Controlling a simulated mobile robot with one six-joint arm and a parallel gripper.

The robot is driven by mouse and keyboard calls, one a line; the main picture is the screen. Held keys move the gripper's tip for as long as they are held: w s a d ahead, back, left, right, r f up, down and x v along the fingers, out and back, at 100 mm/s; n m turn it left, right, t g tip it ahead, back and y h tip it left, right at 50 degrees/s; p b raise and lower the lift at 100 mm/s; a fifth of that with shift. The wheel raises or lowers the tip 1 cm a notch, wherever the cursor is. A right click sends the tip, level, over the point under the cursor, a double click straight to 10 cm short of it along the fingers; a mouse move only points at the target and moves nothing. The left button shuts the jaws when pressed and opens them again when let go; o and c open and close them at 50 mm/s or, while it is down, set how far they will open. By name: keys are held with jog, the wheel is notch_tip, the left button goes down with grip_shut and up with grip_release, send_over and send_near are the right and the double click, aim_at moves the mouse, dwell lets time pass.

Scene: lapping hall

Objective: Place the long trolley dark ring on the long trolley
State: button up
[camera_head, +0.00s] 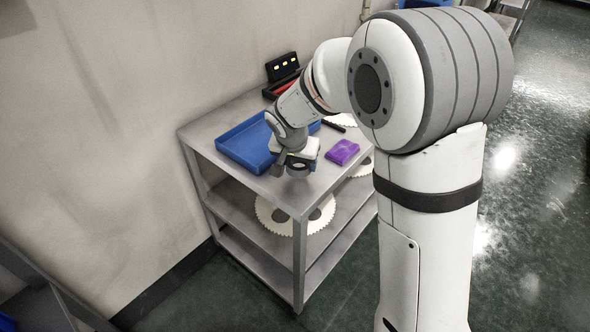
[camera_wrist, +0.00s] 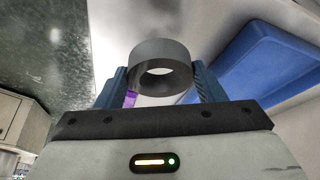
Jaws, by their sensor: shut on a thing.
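The dark ring (camera_wrist: 160,52) is between the two blue fingers of my gripper (camera_wrist: 160,85) in the wrist view. My gripper is shut on it, one finger on each side. In the head view the dark ring (camera_head: 298,171) shows under my gripper (camera_head: 296,164), over the near corner of the long trolley's top shelf (camera_head: 270,189). I cannot tell whether the ring touches the shelf. The long trolley is a grey metal cart with several levels, standing by the wall.
A blue tray (camera_head: 243,164) lies on the top shelf left of my gripper, and a purple block (camera_head: 342,152) lies to the right. A black case (camera_head: 282,68) stands open at the back. Pale toothed discs (camera_head: 268,217) lie on the middle shelf. The top's near corner is bare.

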aim_at(297, 181)
jog(key=shift+a+f, duration=0.1)
jog(key=shift+f, duration=1.6)
jog(key=shift+s, duration=0.1)
jog(key=shift+f+b, duration=0.15)
jog(key=shift+b, duration=0.15)
jog(key=o, duration=1.1)
